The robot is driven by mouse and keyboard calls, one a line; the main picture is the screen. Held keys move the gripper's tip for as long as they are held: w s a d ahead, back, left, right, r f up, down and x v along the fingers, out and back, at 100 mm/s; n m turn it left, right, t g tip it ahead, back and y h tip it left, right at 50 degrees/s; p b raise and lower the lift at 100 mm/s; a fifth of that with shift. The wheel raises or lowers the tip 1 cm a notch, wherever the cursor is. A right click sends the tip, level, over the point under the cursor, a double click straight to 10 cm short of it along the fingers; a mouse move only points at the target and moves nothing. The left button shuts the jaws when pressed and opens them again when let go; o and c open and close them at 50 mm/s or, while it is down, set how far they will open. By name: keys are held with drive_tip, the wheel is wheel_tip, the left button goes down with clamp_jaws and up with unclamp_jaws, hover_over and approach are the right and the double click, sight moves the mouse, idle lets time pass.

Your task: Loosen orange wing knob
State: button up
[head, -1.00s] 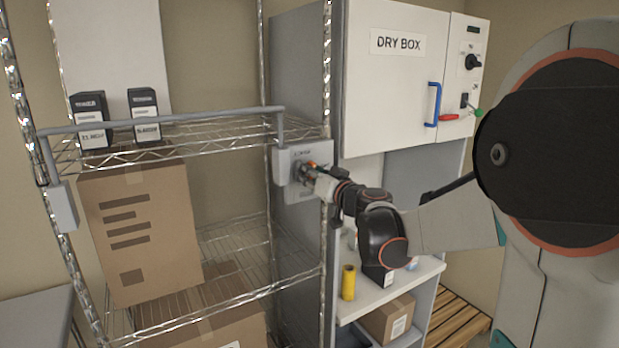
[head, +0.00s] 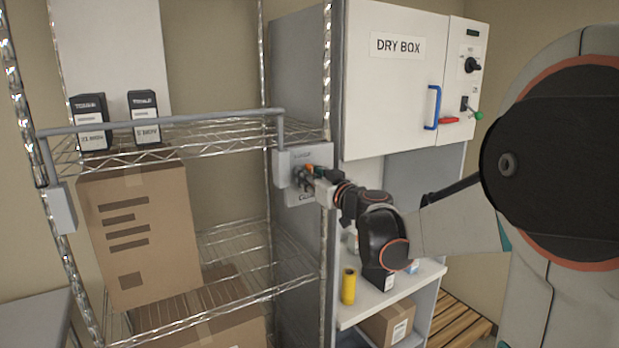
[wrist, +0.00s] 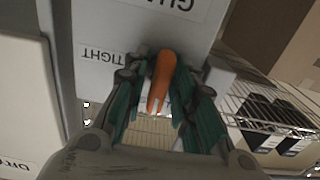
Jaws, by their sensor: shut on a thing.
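The orange wing knob (wrist: 163,78) is on a grey labelled plate (wrist: 150,25), with one wing between my gripper's fingers in the wrist view. The word TIGHT shows upside down on the plate there. My gripper (wrist: 155,112) is shut on the knob, with green finger pads on either side of it. In the head view the plate (head: 322,153) is fixed at the right end of the wire shelf, and the knob (head: 311,168) is a small orange spot in front of it. My gripper (head: 306,179) partly covers the knob there.
A grey bar (head: 170,118) runs along the shelf front. Black boxes (head: 92,122) stand on the shelf, with a cardboard box (head: 140,235) below. The dry box (head: 390,85) is to the right, with a yellow cylinder (head: 348,285) on the ledge below.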

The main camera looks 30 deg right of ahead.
drive_tip(key=o, duration=0.8)
